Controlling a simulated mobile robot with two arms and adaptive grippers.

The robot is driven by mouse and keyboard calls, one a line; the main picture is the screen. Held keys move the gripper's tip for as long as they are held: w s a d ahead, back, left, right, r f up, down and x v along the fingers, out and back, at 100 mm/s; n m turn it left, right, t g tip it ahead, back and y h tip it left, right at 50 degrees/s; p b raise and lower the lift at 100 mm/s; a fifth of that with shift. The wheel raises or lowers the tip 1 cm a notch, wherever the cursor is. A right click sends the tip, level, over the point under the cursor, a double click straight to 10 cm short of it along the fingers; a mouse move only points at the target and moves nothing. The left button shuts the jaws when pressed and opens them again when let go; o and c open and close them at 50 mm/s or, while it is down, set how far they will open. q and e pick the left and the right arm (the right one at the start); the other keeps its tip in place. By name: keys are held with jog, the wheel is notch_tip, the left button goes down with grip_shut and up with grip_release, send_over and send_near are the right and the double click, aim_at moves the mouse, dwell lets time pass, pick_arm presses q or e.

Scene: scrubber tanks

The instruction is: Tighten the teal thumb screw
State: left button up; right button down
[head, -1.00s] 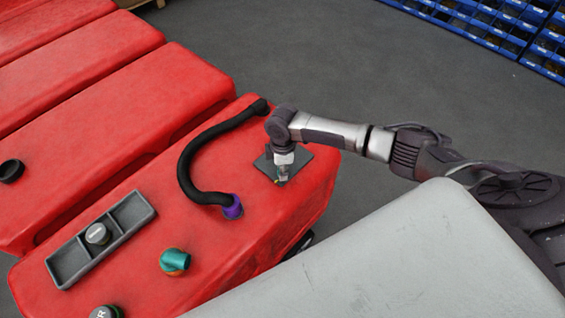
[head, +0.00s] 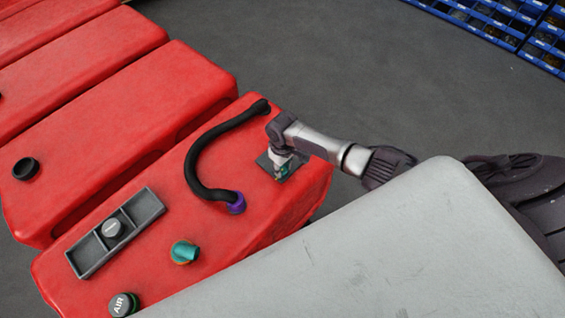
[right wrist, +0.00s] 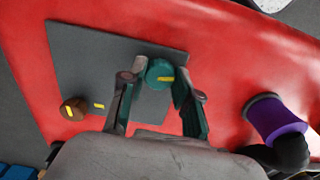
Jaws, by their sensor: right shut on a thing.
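The teal thumb screw (right wrist: 160,73) has a yellow stripe on its head and sits on a dark grey square plate (right wrist: 100,60) on the red tank. In the right wrist view it is between the fingertips of my right gripper (right wrist: 157,90), which is shut on it. In the head view my right gripper (head: 283,171) reaches down onto the plate (head: 265,162) and hides most of the screw. A brown-orange screw (right wrist: 73,108) stands near another corner of the plate, beside a yellow mark on the plate. My left gripper is not in view.
A black hose (head: 191,160) with a purple coupling (head: 236,203) curves beside the plate. Blue bins (head: 490,20) stand far off.

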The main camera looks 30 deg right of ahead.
aim_at(282, 169)
jog(key=shift+w+r+m+p, duration=0.15)
jog(key=shift+m+p, duration=0.4)
jog(key=shift+m, duration=0.65)
jog(key=c, duration=1)
grip_release()
jog(key=shift+c, duration=0.2)
jog(key=shift+o, duration=1.1)
notch_tip(282, 169, up, 12)
